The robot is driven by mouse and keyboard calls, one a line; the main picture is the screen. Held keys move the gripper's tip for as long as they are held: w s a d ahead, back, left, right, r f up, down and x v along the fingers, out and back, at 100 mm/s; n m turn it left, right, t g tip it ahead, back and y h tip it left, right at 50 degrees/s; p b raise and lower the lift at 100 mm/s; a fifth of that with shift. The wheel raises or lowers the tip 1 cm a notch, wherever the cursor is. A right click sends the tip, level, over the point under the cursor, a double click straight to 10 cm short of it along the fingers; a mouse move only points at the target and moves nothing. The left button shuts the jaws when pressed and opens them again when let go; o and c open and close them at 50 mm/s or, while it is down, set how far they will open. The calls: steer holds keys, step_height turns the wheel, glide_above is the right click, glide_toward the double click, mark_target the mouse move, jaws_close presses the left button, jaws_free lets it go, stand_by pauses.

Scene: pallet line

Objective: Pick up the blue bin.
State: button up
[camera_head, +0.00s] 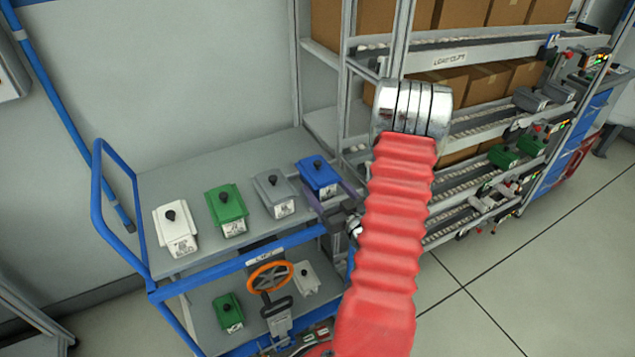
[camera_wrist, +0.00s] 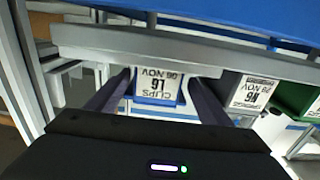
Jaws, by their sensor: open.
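The blue bin (camera_head: 318,175) stands at the right end of a row on the cart's grey top shelf, with a black knob on its lid and a label on its front. My gripper (camera_head: 324,190) is at its front side, with the dark fingers apart. In the wrist view, upside down, the labelled front of the blue bin (camera_wrist: 157,87) shows between the two open fingers (camera_wrist: 160,90). I cannot tell whether the fingers touch it. The bin's far side is hidden there.
A grey bin (camera_head: 275,193) stands close to its left, then a green bin (camera_head: 227,209) and a white bin (camera_head: 176,228). The cart (camera_head: 205,285) has a lower shelf with more bins. A roller rack with cardboard boxes (camera_head: 515,78) stands at the right, its post close to the arm.

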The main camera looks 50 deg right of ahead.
steer(key=shift+w+d, duration=0.1)
steer(key=shift+w, duration=0.1)
steer(key=shift+x, duration=2.6)
steer(key=shift+d+f, duration=0.1)
steer(key=shift+d, duration=0.05)
steer(key=shift+c, duration=0.2)
steer(key=c, duration=1.5)
